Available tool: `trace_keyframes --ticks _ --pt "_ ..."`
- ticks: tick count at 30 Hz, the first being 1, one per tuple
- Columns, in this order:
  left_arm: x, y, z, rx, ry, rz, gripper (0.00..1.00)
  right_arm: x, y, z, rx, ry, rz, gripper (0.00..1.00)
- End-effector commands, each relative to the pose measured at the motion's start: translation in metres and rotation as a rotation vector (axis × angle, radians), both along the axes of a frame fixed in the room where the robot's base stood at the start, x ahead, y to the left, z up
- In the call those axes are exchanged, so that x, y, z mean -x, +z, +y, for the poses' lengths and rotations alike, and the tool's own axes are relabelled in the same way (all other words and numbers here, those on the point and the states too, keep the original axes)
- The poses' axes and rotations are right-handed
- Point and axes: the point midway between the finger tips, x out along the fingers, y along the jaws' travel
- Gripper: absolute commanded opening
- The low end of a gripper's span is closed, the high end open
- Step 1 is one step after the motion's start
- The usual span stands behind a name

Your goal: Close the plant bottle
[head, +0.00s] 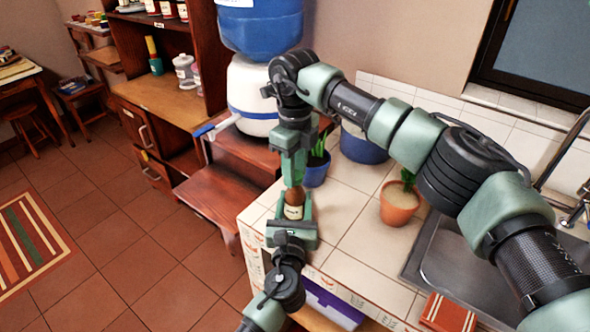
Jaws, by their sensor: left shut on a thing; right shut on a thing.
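The plant bottle (294,211) is a small brown bottle with a pale label, standing upright near the left edge of the tiled counter. My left gripper (292,215), coming from below, is shut on its body with a green finger on either side. My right gripper (294,187) reaches down from above and is shut at the bottle's brown top (295,196). The fingers hide most of the top, so I cannot make out a separate cap or whether it is seated.
Potted plants in a blue pot (316,171) and a terracotta pot (400,204) stand on the counter (352,240). A larger blue pot (362,147) is behind. The sink (440,255) is right. A water dispenser (250,95) stands behind left.

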Motion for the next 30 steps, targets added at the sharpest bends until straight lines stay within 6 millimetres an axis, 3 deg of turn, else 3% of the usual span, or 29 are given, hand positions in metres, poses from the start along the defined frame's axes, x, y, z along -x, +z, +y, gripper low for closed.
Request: trace_keyframes --ticks 4,5,7,20,30 --pt "0.0 0.0 0.0 0.0 -0.001 0.0 0.0 0.0 0.0 0.0 0.0 0.012 -0.001 0.0" --pt "0.0 0.0 0.0 0.0 -0.001 0.0 0.0 0.0 0.0 0.0 0.0 0.012 -0.001 0.4" --pt "0.0 0.0 0.0 0.0 -0.001 0.0 0.0 0.0 0.0 0.0 0.0 0.013 -0.001 0.57" --pt "0.0 0.0 0.0 0.0 -0.001 0.0 0.0 -0.001 0.009 0.0 -0.001 0.014 -0.004 0.57" --pt "0.0 0.0 0.0 0.0 -0.001 0.0 0.0 -0.001 0.076 0.0 0.001 0.013 -0.004 0.57"
